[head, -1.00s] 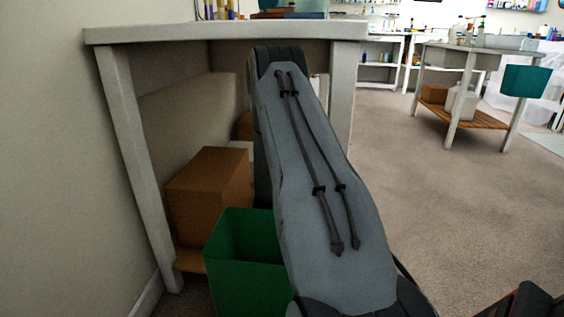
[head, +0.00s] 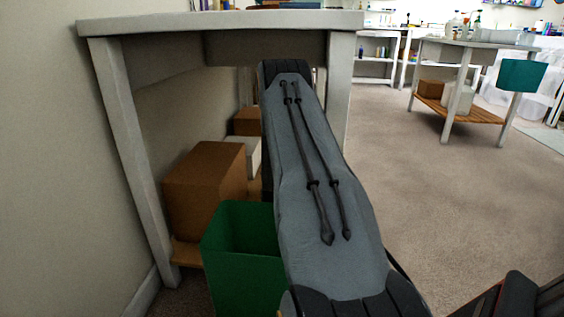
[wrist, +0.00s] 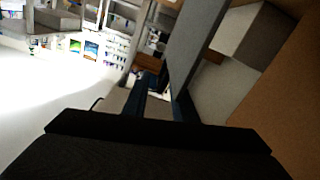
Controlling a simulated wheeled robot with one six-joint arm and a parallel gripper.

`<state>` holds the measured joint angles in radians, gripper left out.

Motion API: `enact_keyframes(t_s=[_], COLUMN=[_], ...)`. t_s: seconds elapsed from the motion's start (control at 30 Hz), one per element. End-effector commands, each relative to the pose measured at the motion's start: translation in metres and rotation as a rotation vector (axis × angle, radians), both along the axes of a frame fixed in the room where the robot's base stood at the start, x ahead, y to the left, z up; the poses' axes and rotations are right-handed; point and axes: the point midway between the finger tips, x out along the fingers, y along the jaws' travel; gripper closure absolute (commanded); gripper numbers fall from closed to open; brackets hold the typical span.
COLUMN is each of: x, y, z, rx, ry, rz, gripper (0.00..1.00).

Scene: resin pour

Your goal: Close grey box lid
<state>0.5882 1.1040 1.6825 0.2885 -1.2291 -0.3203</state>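A pale grey box (head: 253,158) sits on the low shelf under the workbench in the head view, partly hidden behind my arm and a brown box. In the wrist view a flat grey panel (wrist: 194,45), which looks like its raised lid, slants down to my fingertips. A pale surface (wrist: 226,88), possibly the box, lies to its right. My gripper (wrist: 157,88) shows two dark fingers with a gap between them. The panel is close to the right finger; I cannot tell whether they touch. My gripper is hidden behind my arm in the head view.
Brown boxes (head: 205,188) stand on the shelf, and a green bin (head: 243,262) stands in front of it. The workbench top (head: 220,21) and its legs frame the space. Carpet is clear to the right, before another table (head: 470,44).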

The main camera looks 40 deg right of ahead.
Motion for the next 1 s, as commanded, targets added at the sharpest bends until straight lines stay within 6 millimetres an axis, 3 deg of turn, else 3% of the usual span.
enact_keyframes(t_s=[0.23,0.4,1.0], x=[0.0005,0.0005,0.0001], y=[-0.0009,-0.0008,-0.0011], z=[0.0007,0.0007,0.0003], rx=[0.0,0.001,0.0], ry=[0.0,-0.001,0.0], rz=[0.0,0.0,-0.001], gripper=[0.75,1.0,1.0])
